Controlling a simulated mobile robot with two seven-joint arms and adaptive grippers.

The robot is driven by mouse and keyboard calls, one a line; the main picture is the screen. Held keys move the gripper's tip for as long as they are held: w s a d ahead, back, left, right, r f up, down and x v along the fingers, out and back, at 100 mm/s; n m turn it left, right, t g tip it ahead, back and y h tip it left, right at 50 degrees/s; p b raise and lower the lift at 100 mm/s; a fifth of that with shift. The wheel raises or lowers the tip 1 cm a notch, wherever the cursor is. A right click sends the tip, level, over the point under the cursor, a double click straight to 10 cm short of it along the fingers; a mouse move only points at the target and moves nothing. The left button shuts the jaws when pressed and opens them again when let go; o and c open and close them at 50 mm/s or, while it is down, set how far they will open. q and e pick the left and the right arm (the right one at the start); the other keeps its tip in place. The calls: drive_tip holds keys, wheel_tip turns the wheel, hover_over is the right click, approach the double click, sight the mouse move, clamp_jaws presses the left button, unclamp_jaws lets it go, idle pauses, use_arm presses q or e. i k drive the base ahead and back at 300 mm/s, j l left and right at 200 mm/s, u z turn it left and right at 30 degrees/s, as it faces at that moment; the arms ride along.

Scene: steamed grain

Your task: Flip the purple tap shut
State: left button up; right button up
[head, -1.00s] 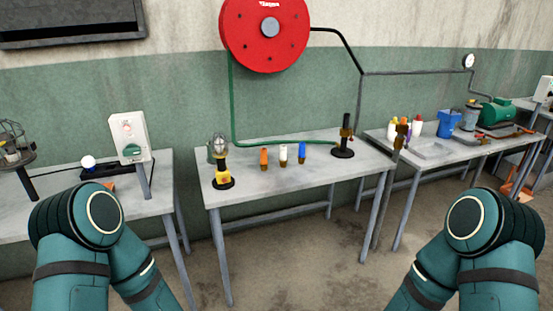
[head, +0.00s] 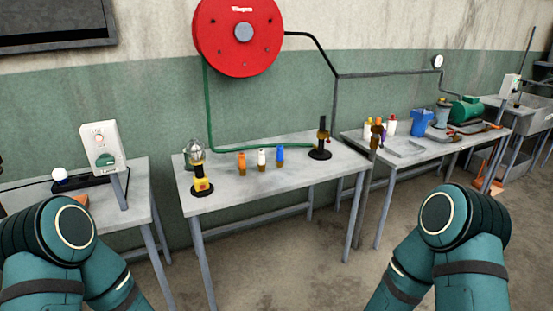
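No tap can be made out for certain at this distance. A small dark purplish fitting (head: 377,131) with an orange part above it shows at the near left corner of the right table; it is too small to tell whether it is a tap or how its handle stands. A black upright fitting (head: 321,140) with a small red part stands at the right end of the middle table. Only my two bent teal arms show at the lower left and lower right. Both my grippers are out of view.
The middle table (head: 228,185) holds a caged lamp (head: 201,175) and orange, white and blue bottles. The right table (head: 403,147) holds a blue container (head: 422,122) and a green motor (head: 466,110). A red hose reel (head: 262,52) hangs above. Floor between my arms is clear.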

sight(381, 146)
drive_tip(key=i+l, duration=0.3)
drive_tip(key=i, duration=0.15)
drive_tip(key=i+l, duration=0.3)
drive_tip(key=i, duration=0.2)
drive_tip(key=i+l, duration=0.65)
drive_tip(key=i, duration=0.3)
drive_tip(key=i+l, duration=0.3)
drive_tip(key=i, duration=0.15)
